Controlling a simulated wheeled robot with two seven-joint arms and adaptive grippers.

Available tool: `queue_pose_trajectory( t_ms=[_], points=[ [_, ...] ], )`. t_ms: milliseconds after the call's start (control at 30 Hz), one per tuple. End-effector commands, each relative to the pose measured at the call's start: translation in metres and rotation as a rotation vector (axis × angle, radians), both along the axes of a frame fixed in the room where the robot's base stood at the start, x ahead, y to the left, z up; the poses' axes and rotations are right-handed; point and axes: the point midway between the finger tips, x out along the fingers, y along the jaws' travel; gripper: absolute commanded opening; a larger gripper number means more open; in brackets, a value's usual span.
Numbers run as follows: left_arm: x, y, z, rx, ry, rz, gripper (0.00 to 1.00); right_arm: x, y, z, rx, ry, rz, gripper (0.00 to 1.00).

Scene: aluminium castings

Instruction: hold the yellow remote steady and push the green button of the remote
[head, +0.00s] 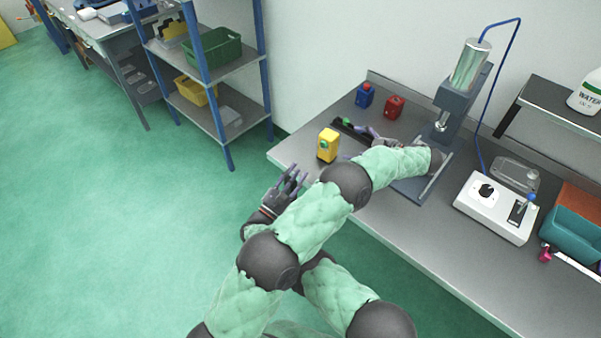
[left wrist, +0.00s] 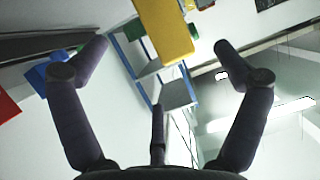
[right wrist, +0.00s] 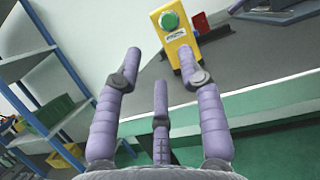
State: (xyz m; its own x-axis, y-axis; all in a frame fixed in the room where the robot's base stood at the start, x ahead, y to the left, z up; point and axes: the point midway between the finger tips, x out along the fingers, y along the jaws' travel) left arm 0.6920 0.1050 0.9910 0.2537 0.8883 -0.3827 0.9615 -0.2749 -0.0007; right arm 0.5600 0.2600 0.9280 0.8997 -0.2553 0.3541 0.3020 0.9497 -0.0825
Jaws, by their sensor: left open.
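The yellow remote (head: 331,149) stands upright on the grey table near its left end. Its round green button (right wrist: 169,20) faces my right gripper in the right wrist view. My right gripper (head: 293,178) is in front of the table's left edge, apart from the remote; its fingers are spread part way with nothing between them. One fingertip overlaps the remote (right wrist: 181,42) in the right wrist view. My left gripper (head: 366,136) is over the table, right of the remote, fingers wide apart and empty. The remote (left wrist: 163,30) shows ahead between its fingers in the left wrist view.
A blue block (head: 364,96) and a red block (head: 394,107) stand at the back of the table. A dark bar (head: 345,125) lies behind the remote. A press (head: 455,100) and a white control box (head: 494,210) are to the right. A shelf rack (head: 222,112) stands left of the table.

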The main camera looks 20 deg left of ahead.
Motion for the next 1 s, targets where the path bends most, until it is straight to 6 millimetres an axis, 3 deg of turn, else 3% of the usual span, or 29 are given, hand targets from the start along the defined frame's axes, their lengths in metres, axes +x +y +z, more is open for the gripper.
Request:
queue_pose_trajectory(
  t_ms=[267,800,1000],
  points=[
    [0.002,0.008,-0.003,0.0,0.001,0.002,0.97,0.011,-0.012,0.003,-0.05,0.032,-0.073,0.39],
    [0.022,0.08,-0.034,0.0,0.0,0.002,0.97,0.011,-0.011,0.003,-0.048,0.031,-0.071,0.39],
    [0.027,0.093,-0.04,0.0,0.0,0.0,0.97,0.011,-0.011,0.003,-0.047,0.031,-0.07,0.39]
  ],
)
